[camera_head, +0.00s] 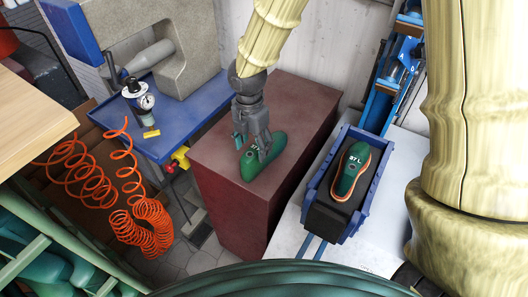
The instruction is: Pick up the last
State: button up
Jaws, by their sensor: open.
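A green last (252,166) with white lettering lies on the top of a dark red block-shaped stand (290,115). My gripper (256,152) comes down from above, its fingers open around the upper part of this last. I cannot tell whether the fingers touch it. A second green last (351,167), marked "37 L" and edged in orange, rests on a dark pad inside a blue holder (311,188) to the right, apart from my gripper.
A blue table (190,115) with a gauge (139,98) and a grey machine (185,50) stands at the left. Coiled orange hoses (150,232) hang below it. A pale worktop (40,100) edges in at far left. The red stand's top is otherwise clear.

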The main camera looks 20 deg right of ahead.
jog(key=shift+w+d+f+p, duration=0.15)
jog(key=shift+f+p, duration=0.15)
jog(key=shift+f, duration=0.95)
jog(key=shift+d+f+p, duration=0.1)
jog(key=shift+f+p, duration=0.2)
jog(key=shift+f, duration=0.95)
jog(key=shift+c, duration=0.3)
jog(key=c, duration=1)
